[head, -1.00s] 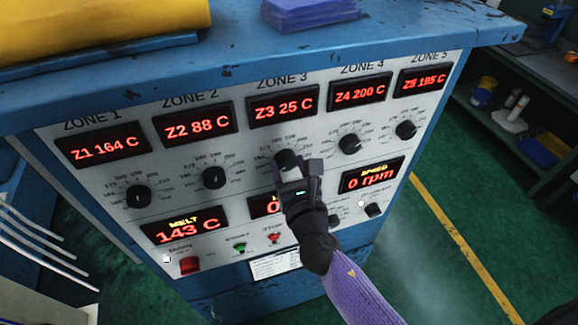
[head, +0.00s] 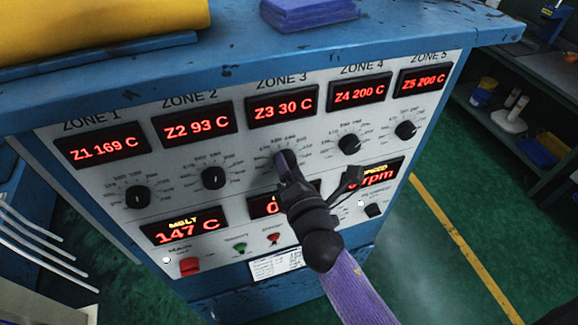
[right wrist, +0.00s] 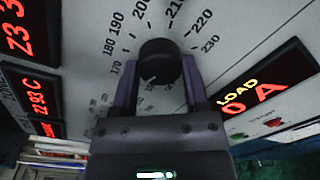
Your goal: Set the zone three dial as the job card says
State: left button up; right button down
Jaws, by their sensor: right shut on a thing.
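The zone three dial (right wrist: 160,62) is a black round knob with a printed scale; 170 to 230 can be read around it in the right wrist view. My right gripper (right wrist: 160,80) is shut on it, one purple-grey finger on each side. In the head view my right gripper (head: 286,163) hides the dial, and I cannot tell which number it points to. The zone three display (head: 283,103) above reads Z3 30 C. A white card (head: 277,263) is low on the panel, its print too small to read. My left gripper is not in view.
Zone two dial (head: 214,178) and zone four dial (head: 350,143) flank the held dial. A red main switch (head: 190,266) and green and red buttons sit lower. A yellow roll (head: 100,25) and a purple block (head: 308,12) rest on top.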

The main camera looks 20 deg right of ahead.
jog(key=shift+d+f+m+y+p, duration=0.15)
jog(key=shift+m+p, duration=0.4)
jog(key=shift+m, duration=3.5)
jog(key=shift+a+r+m+y+p, duration=0.1)
jog(key=shift+m+y+p, duration=0.3)
jog(key=shift+m, duration=3.65)
jog(key=shift+f, duration=0.1)
jog(key=shift+c, duration=0.5)
grip_release()
jog(key=s, duration=1)
jog(key=shift+d+b, duration=0.35)
jog(key=shift+b, duration=0.1)
